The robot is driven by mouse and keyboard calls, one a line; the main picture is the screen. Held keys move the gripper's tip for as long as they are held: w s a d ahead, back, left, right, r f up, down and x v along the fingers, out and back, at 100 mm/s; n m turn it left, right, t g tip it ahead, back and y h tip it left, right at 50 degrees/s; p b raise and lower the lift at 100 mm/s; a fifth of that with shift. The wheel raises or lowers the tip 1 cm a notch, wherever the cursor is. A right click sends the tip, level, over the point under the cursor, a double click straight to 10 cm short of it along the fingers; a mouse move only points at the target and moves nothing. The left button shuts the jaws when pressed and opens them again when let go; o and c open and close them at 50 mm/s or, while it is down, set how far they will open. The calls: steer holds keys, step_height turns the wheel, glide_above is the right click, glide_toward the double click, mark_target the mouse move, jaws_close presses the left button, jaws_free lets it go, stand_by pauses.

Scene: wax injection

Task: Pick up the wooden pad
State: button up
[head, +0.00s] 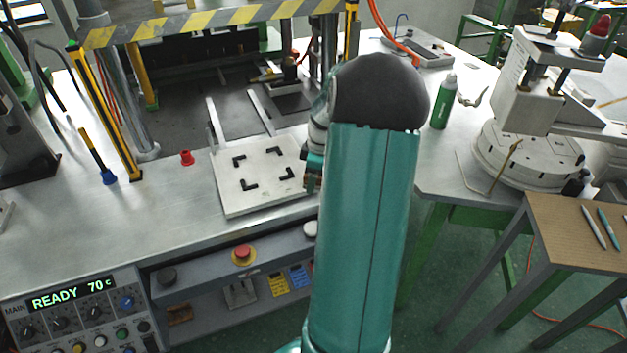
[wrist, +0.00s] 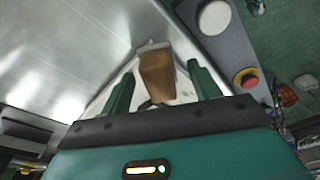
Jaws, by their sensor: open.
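The wooden pad (wrist: 157,73) is a small brown block in the wrist view. It shows between the two green fingers of my gripper (wrist: 162,72), with a gap visible on each side. My gripper is open and holds nothing that I can see. A pale piece (wrist: 152,45) shows at the far end of the pad. In the head view, my gripper (head: 313,172) is mostly hidden behind my arm, at the right edge of the white plate (head: 236,205). The pad is hidden there.
The white plate has black corner marks and lies on the metal bench (head: 60,235). A red emergency button (head: 242,253) and a white button (head: 310,229) are on the bench front. A striped yellow-black bar (head: 215,23) crosses above. A red cap (head: 187,158) stands left of the plate.

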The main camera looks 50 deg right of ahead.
steer(key=c, duration=1.2)
steer(key=shift+o, duration=0.2)
steer(key=shift+r, duration=0.1)
steer(key=shift+r, duration=0.6)
steer(key=s+a+r, duration=0.9)
steer(key=s+r, duration=0.1)
steer(key=r, duration=0.1)
steer(key=shift+s+a+r, duration=0.15)
steer(key=shift+s+r, duration=0.05)
steer(key=shift+r, duration=0.1)
